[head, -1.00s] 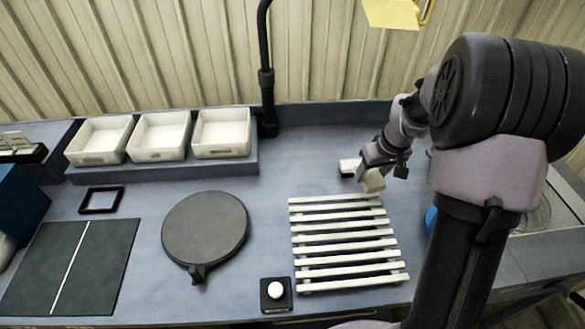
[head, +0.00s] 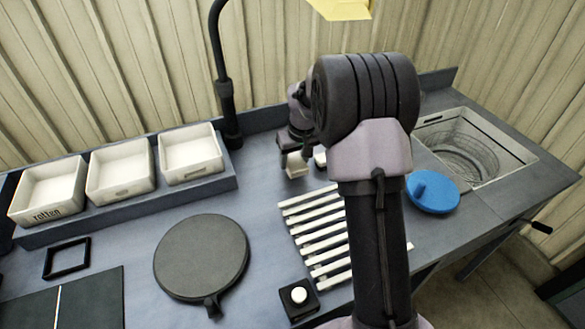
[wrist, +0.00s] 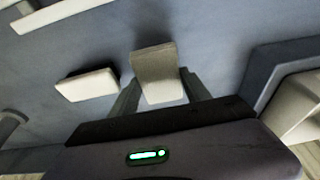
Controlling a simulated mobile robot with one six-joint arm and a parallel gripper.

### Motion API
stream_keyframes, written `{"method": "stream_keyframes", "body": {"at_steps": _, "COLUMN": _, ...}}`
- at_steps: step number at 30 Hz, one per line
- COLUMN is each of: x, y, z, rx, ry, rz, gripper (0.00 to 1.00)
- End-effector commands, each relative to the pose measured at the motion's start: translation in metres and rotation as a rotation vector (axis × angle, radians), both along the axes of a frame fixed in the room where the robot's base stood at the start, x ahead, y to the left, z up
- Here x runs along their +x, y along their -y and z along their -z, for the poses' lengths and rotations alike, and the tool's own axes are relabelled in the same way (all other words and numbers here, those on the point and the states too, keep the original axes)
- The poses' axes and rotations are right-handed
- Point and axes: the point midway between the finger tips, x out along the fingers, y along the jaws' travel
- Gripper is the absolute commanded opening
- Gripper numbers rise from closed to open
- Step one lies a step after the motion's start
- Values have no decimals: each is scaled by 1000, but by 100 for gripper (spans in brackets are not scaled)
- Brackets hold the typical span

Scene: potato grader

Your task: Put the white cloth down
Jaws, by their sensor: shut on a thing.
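The white cloth (head: 296,168) is a small pale, folded-looking piece at the tip of my gripper (head: 292,158). In the wrist view the cloth (wrist: 158,75) sits between the two fingers of my gripper (wrist: 158,88), which are shut on it. It is over the blue-grey bench behind the slatted rack; I cannot tell whether it touches the bench. A separate white block (wrist: 87,85) with a dark side lies on the bench beside it. That block (head: 320,158) is partly hidden by my arm in the head view.
The white slatted rack (head: 312,228) is partly behind my arm. Several white bins (head: 190,155) stand on a step at the left; one bin (wrist: 300,105) is close in the wrist view. A black lamp post (head: 230,115) stands behind. A round dark plate (head: 202,257) lies in front.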

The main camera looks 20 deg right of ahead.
Motion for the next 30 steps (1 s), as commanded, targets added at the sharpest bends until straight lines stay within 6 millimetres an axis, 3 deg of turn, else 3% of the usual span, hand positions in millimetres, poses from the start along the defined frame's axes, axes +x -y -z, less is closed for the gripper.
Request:
{"method": "stream_keyframes", "body": {"at_steps": 2, "x": 10, "y": -4, "z": 2, "rx": 0, "ry": 0, "rz": -1, "gripper": 18}}
{"method": "stream_keyframes", "body": {"at_steps": 7, "x": 7, "y": -3, "z": 39, "rx": 1, "ry": -2, "rz": 1, "gripper": 18}}
{"method": "stream_keyframes", "body": {"at_steps": 17, "x": 8, "y": -3, "z": 40, "rx": 0, "ry": 0, "rz": 1, "gripper": 18}}
{"method": "stream_keyframes", "body": {"at_steps": 18, "x": 8, "y": -3, "z": 39, "rx": 0, "ry": 0, "rz": 1, "gripper": 61}}
{"method": "stream_keyframes", "body": {"at_steps": 20, "x": 8, "y": -3, "z": 39, "rx": 0, "ry": 0, "rz": 1, "gripper": 73}}
{"method": "stream_keyframes", "body": {"at_steps": 21, "x": 7, "y": -3, "z": 39, "rx": 0, "ry": 0, "rz": 0, "gripper": 77}}
{"method": "stream_keyframes", "body": {"at_steps": 30, "x": 8, "y": -3, "z": 36, "rx": 0, "ry": 0, "rz": 0, "gripper": 77}}
